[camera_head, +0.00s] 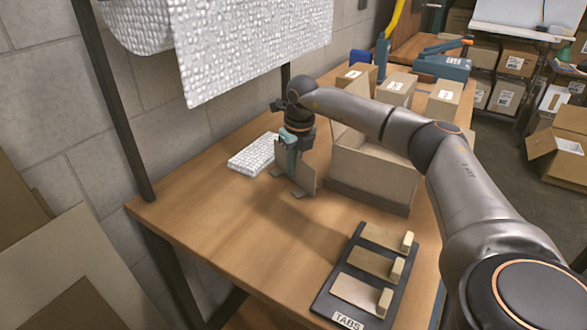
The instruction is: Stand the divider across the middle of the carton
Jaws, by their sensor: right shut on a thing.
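The divider (309,179) is a thin, upright brown panel on the table, left of the carton and apart from it. My right gripper (291,166) points down and is shut on the divider's upper part. Small grey feet show at the panel's lower edge; I cannot tell whether the panel rests in a slot or is lifted. The open carton (372,178) stands on the table to the right, in a dark low frame. My right forearm crosses in front of its back part, and its inside is mostly hidden. My left gripper is not in view.
A dark tray labelled TABS (347,320) holds several tan pieces at the table's front. A white bubbly pad (252,155) lies left of the divider. Bubble wrap (250,45) hangs above. Small boxes (396,88) stand behind the carton. The left front table (215,220) is clear.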

